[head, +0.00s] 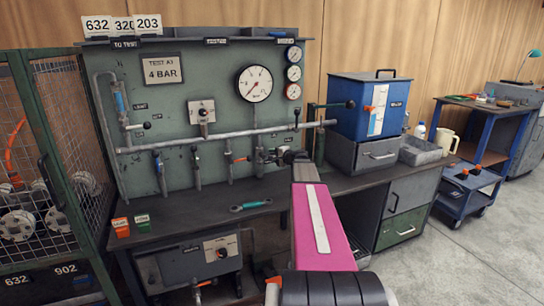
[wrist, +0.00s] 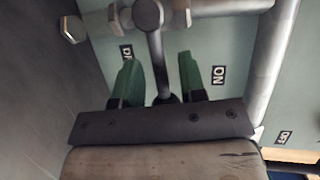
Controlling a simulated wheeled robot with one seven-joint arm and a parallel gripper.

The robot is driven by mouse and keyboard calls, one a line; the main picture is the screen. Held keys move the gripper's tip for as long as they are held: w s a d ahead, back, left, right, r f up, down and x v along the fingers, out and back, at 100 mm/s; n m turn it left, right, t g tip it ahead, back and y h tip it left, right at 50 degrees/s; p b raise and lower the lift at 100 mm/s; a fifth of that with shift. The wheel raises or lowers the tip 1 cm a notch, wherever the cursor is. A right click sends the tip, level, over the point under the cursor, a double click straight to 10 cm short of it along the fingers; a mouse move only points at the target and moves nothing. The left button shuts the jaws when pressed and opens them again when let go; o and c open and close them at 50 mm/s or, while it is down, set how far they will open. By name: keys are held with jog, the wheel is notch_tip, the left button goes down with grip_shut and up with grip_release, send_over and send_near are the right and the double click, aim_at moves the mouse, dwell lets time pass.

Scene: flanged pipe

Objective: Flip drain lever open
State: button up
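My gripper (wrist: 160,75) has two green fingers that stand apart, with a grey lever (wrist: 155,55) with a round end between them. Gaps show on both sides of the lever, so the fingers do not appear to touch it. A partly hidden label (wrist: 126,52) sits beside the left finger, and another label (wrist: 218,75) sits beside the right one. In the head view, my gripper (head: 276,156) is at the panel's lower right, below the horizontal pipe. The lever is too small to make out there.
A horizontal pipe (head: 225,134) runs across the green panel (head: 170,95). Several other valves hang below it, including a red-handled one (head: 238,159) left of my gripper. A teal wrench (head: 250,206) lies on the bench. A blue box (head: 345,105) stands at the right.

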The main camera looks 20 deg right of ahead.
jog(key=shift+w+a+f, duration=0.1)
jog(key=shift+w+a, duration=0.15)
jog(key=shift+w, duration=0.25)
grip_shut()
jog(key=shift+a+r+n+g+h, duration=0.1)
jog(key=shift+r+n+g+h, duration=0.2)
jog(key=shift+r+n+h, duration=0.5)
jog(key=shift+a+r+n+g+h, duration=0.15)
jog(key=shift+r+n+h, duration=0.1)
jog(key=shift+n, duration=0.4)
jog(key=shift+a+r+n+g+h, duration=0.15)
jog(key=shift+n+h, duration=0.1)
jog(key=shift+n, duration=0.4)
